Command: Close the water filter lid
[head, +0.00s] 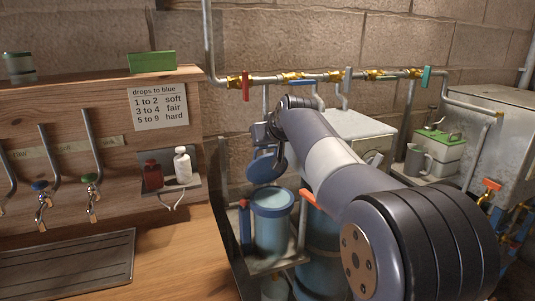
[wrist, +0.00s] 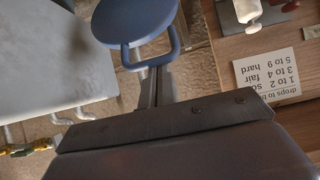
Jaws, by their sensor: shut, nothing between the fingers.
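The water filter (head: 272,222) is a clear blue canister with a blue rim, and its top is open. Its round blue lid (head: 267,164) is raised above the back of the canister, tilted up. In the wrist view the lid (wrist: 135,20) is a blue disc with a loop handle (wrist: 172,50) at its near edge. My gripper (head: 265,136) is at the lid's upper side, partly hidden by my arm. In the wrist view its fingertips (wrist: 158,72) are shut and empty at the handle loop. I cannot tell whether they touch it.
A valved pipe (head: 325,79) runs along the brick wall behind. A shelf with a red and a white bottle (head: 182,166) is left of the filter. A mug (head: 417,160) stands at the right. The wooden counter (head: 175,245) has free room at the front left.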

